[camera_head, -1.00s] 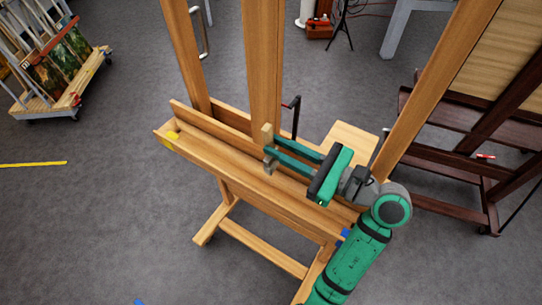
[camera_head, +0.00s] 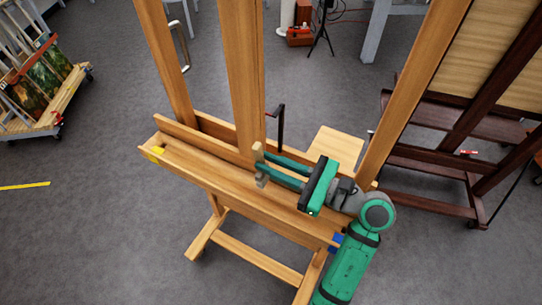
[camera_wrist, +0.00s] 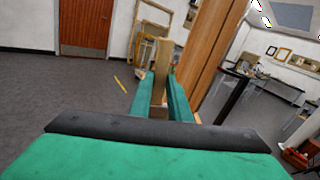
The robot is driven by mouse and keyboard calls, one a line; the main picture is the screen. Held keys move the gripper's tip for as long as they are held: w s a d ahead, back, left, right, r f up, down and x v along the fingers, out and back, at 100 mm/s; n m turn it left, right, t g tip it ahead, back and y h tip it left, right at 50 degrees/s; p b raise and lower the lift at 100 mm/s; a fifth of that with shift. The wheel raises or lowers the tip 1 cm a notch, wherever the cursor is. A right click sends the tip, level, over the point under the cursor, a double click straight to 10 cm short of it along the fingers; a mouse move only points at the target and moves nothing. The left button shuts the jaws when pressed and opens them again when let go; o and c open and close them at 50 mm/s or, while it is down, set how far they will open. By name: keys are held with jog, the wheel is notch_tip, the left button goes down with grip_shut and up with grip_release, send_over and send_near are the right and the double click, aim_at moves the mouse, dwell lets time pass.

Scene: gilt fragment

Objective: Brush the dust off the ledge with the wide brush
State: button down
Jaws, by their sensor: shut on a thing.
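The ledge (camera_head: 205,172) is the long wooden tray of an easel, with yellow tape (camera_head: 156,153) at its left end and blue tape (camera_head: 336,242) near its right end. The handle also shows in the wrist view (camera_wrist: 162,68). A greyish lower part shows under the fingers; whether it touches the ledge I cannot tell. No dust can be made out.
The easel's centre post (camera_head: 242,80) and side posts rise behind the ledge. A black crank handle (camera_head: 281,125) sticks up behind my gripper. A dark easel (camera_head: 440,175) stands at right, a painting trolley (camera_head: 45,100) at left. Open floor lies in front at left.

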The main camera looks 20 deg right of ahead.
aim_at(260, 179)
jog(key=shift+f, duration=2.3)
jog(key=shift+f, duration=0.45)
jog(key=shift+x, duration=2.05)
jog(key=shift+s+a, duration=0.5)
jog(key=shift+a, duration=0.1)
jog(key=shift+v, duration=2.05)
jog(key=shift+r, duration=0.1)
notch_tip(260, 179, up, 9)
